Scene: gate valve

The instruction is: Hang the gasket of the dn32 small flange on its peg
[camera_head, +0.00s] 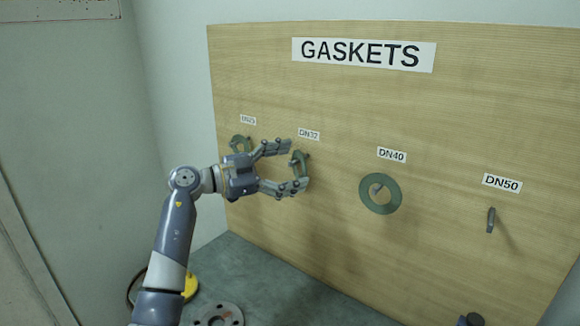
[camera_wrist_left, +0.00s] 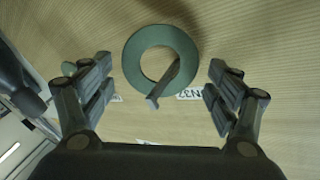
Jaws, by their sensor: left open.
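The green ring gasket (camera_wrist_left: 133,62) is at the peg under the DN32 label (camera_head: 309,134). In the left wrist view the angled peg (camera_wrist_left: 166,84) passes through the gasket's hole and crosses its rim, so the gasket appears to hang around the peg. In the head view the gasket (camera_head: 301,164) is seen nearly edge-on, partly behind my fingers. My left gripper (camera_head: 294,166) is open, with one finger pair on each side of the gasket. In the left wrist view gaps show between the gasket and both finger pairs (camera_wrist_left: 160,88).
The wooden board (camera_head: 450,110) carries a GASKETS sign (camera_head: 363,54). A gasket hangs at DN25 (camera_head: 236,143) and a larger one at DN40 (camera_head: 367,200). The DN50 peg (camera_head: 490,220) is bare. A grey flange (camera_head: 232,313) and a yellow object (camera_head: 192,285) lie on the table below.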

